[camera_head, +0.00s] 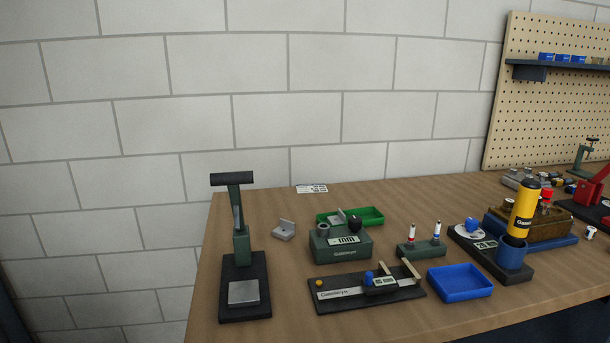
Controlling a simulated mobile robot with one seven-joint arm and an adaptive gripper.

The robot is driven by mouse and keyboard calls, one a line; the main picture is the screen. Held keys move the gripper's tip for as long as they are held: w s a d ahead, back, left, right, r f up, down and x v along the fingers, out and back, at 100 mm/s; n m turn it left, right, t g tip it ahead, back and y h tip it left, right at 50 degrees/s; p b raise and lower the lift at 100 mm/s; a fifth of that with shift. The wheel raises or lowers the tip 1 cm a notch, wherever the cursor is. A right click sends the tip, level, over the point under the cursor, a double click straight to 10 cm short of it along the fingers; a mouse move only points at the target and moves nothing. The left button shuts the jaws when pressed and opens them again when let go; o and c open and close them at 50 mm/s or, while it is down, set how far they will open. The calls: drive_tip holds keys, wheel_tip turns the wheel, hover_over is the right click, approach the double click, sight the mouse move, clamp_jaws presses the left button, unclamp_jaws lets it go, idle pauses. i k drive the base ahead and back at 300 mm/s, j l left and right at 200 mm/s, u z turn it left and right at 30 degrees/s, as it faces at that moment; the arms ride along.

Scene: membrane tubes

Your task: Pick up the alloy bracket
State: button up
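A small light-grey, L-shaped metal piece (284,230), which looks like the alloy bracket, lies on the brown workbench (232,215) left of centre. It has a flat base and a raised back plate. Bare bench surrounds it, and it touches nothing else. Another grey piece (338,215) shows at the green tray, partly hidden; its full shape cannot be told. My gripper is not in view.
A dark green press (240,246) stands left of the bracket. A green block marked "mm" (341,246) and a green tray (372,216) are to its right. A wall is behind.

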sight(286, 231)
drive_tip(key=i+l+u, duration=0.1)
drive_tip(key=l+u, duration=0.2)
drive_tip(key=l, duration=1.15)
drive_tip(key=l+u, duration=0.35)
drive_tip(key=l, duration=1.15)
drive_tip(key=i, duration=0.9)
